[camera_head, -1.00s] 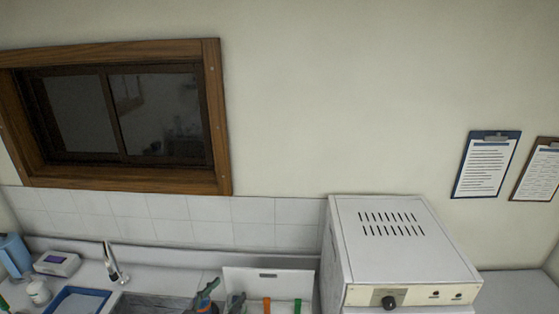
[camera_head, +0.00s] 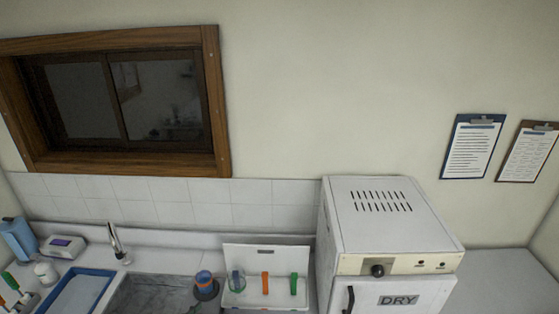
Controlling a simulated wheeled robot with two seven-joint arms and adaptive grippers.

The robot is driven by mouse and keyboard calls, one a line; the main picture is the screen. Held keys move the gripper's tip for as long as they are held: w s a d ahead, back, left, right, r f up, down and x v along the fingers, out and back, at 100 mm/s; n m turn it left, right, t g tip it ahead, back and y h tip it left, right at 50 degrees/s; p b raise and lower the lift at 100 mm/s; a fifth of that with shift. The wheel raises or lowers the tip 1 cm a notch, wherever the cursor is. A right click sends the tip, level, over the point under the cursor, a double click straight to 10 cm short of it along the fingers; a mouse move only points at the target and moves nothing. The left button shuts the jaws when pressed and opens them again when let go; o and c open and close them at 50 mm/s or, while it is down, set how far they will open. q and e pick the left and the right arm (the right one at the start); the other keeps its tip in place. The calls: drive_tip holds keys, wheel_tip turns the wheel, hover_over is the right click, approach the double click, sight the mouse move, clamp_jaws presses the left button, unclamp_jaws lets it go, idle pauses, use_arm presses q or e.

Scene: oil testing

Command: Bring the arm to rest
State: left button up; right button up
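Neither of my grippers shows in the head view, and no part of my arms can be made out. Whether the grippers hold anything is hidden. The view takes in the wall, the sink counter and a white drying oven (camera_head: 395,222) marked DRY, with its dark handle at the left of the door front.
A white rack (camera_head: 267,252) with orange and green items stands left of the oven. Clear counter (camera_head: 510,280) lies right of the oven.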

use_arm(q)
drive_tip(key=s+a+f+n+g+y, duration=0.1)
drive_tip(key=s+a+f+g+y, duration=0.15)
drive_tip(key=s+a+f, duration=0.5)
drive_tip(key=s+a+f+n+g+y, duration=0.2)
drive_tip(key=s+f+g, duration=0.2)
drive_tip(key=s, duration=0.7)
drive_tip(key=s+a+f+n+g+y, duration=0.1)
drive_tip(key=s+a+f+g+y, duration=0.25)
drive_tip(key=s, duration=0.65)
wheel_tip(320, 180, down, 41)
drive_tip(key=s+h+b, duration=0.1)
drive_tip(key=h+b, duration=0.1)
drive_tip(key=b, duration=0.8)
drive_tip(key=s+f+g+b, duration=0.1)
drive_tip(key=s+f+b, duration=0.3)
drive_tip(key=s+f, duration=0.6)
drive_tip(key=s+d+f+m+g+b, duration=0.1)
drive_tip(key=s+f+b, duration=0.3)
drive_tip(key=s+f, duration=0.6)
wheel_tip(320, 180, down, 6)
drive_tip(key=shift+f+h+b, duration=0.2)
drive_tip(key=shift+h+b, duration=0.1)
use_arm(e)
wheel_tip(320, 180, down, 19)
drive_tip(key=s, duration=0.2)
